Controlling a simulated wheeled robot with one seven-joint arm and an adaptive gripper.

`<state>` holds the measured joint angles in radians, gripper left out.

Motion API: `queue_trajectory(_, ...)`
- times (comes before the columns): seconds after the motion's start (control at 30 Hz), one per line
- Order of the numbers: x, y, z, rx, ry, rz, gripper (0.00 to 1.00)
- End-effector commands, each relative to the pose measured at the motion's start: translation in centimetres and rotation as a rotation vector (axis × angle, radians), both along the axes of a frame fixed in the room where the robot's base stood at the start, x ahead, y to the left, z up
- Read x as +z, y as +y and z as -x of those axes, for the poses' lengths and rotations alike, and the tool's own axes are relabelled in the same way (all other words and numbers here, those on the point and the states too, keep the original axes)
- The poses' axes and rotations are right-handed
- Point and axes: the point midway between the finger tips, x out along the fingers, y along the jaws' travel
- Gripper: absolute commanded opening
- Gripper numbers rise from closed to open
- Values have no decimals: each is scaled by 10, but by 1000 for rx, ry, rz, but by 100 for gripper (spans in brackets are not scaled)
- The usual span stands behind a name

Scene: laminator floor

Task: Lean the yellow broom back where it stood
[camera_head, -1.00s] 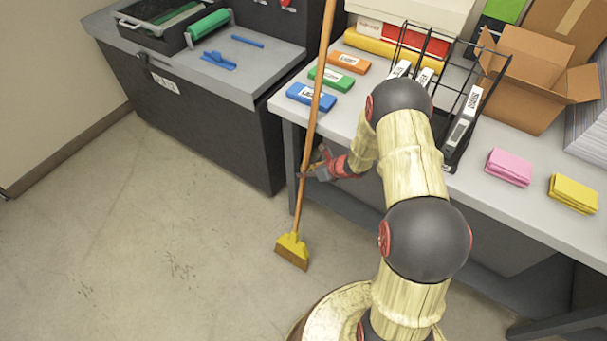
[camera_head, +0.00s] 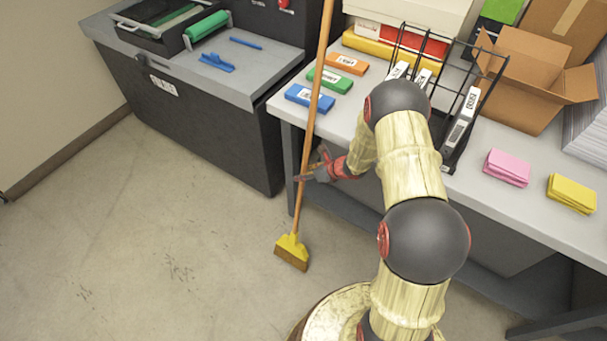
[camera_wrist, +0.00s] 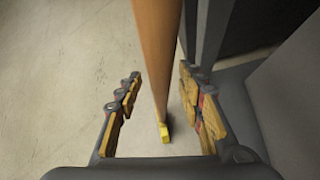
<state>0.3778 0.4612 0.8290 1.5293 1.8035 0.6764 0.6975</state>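The yellow broom stands with its yellow head (camera_head: 292,252) on the floor. Its orange-brown handle (camera_head: 314,105) rises past the front left corner of the worktable, tilted slightly right, and leaves the top of the head view. I cannot tell whether the handle touches the table edge. My gripper (camera_head: 314,168) is at the handle's lower part, just below table height. In the wrist view my gripper (camera_wrist: 159,76) is open, its fingers spread either side of the handle (camera_wrist: 160,40) with gaps on both sides. The broom head (camera_wrist: 164,132) shows far below between them.
The worktable (camera_head: 350,115) holds blue, green and orange blocks, a black wire rack (camera_head: 462,110), an open carton (camera_head: 535,75), and pink and yellow cloths. A dark cabinet (camera_head: 200,125) stands to the left. The floor (camera_head: 130,230) at left is clear.

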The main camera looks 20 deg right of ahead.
Motion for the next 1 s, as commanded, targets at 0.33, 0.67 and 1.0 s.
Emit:
queue_trajectory(0.33,19,-12,14,-2,-1,2,38)
queue_trajectory(0.67,64,-40,53,-2,-1,2,38)
queue_trajectory(1.0,82,-51,70,-1,0,-1,38)
